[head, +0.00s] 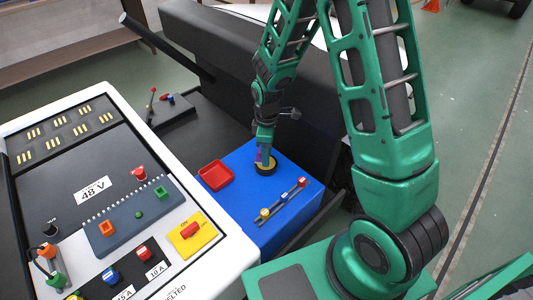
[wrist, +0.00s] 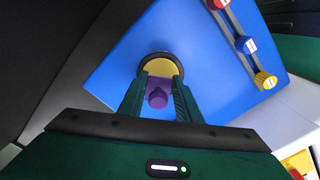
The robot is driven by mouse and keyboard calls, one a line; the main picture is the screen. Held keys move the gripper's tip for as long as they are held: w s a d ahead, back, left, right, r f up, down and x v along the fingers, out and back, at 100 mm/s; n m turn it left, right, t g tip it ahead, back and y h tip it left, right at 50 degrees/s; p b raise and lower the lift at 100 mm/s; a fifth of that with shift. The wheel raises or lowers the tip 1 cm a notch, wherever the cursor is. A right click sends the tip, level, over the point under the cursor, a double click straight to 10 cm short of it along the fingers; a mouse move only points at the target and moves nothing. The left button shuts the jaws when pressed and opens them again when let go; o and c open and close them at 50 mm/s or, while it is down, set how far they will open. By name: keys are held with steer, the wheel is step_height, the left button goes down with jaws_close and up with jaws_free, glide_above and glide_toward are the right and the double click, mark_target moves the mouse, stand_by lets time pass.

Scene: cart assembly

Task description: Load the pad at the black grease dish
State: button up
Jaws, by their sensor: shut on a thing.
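My gripper (head: 264,155) is shut on a purple pad tool (wrist: 158,98), which shows between the green fingers in the wrist view. The black grease dish (head: 267,171) stands on the blue box top, right below my gripper. In the wrist view the dish's yellow grease (wrist: 160,67) shows just beyond the fingertips, inside the black rim. The lower end of the purple tool is over or in the dish. I cannot tell whether it touches the grease.
The blue box top (head: 235,205) also holds a red tray (head: 216,176) left of the dish and a rail (head: 283,200) with red, blue and yellow knobs in front. A control panel (head: 110,215) lies to the left. A dark seat-like block (head: 240,75) stands behind.

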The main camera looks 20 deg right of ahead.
steer(key=shift+f, duration=0.5)
stand_by(1.5)
steer(key=shift+r, duration=3.55)
